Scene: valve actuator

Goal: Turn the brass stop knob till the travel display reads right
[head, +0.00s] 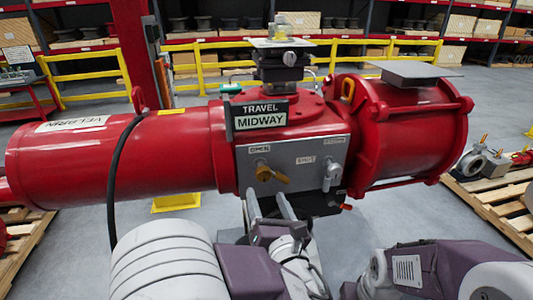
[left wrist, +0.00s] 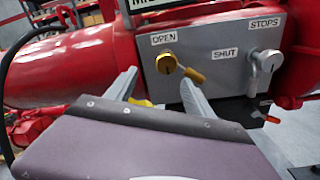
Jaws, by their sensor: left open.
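The brass stop knob (head: 264,174) sits under the OPEN label on the grey panel of the red actuator. Its brass handle points right and slightly down; the knob also shows in the left wrist view (left wrist: 166,62). The travel display (head: 261,115) above the panel reads MIDWAY. My left gripper (head: 268,200) is open in front of and just below the knob. In the left wrist view its fingers (left wrist: 158,86) stand apart, with the knob beyond and between their tips. I see no clear contact. My right gripper is not seen; only purple-grey arm parts show at lower right.
A grey lever (head: 330,174) hangs under the STOPS label, right of the SHUT label. A red-tipped part (head: 346,206) juts out below it. A black hose (head: 116,165) hangs over the red cylinder (head: 110,160). Pallets stand at both sides.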

